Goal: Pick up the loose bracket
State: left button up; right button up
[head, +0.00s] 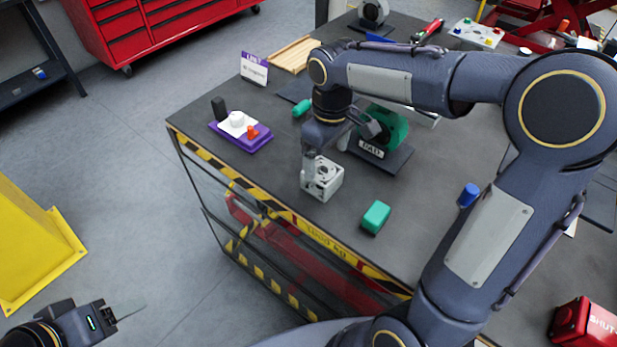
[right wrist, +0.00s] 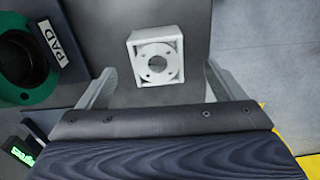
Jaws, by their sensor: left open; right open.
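The loose bracket (head: 325,182) is a light grey, box-shaped piece with a round hole and small bolt holes. It sits on the dark tabletop near the table's left front edge. In the right wrist view the bracket (right wrist: 156,42) lies ahead of and between the two spread fingers, with a gap on each side. My right gripper (head: 310,172) is open and empty, pointing down at the bracket; contact cannot be told. My left gripper (head: 122,312) is open and empty, low at the left, away from the table over the floor.
A green round actuator on a dark base labelled PAD (head: 371,149) stands just behind the bracket. A teal block (head: 376,217) lies in front right of it. A purple tray (head: 250,143) with small parts and a blue cylinder (head: 468,195) also stand on the table (head: 290,215).

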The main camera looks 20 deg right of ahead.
aim_at(322, 179)
jog(key=f, duration=0.2)
jog(key=w+f, duration=0.1)
jog(key=f, duration=0.5)
jog(key=shift+w+a+f+p, duration=0.1)
jog(key=shift+w+f+p, duration=0.05)
jog(key=shift+p, duration=0.15)
jog(key=c, duration=1.4)
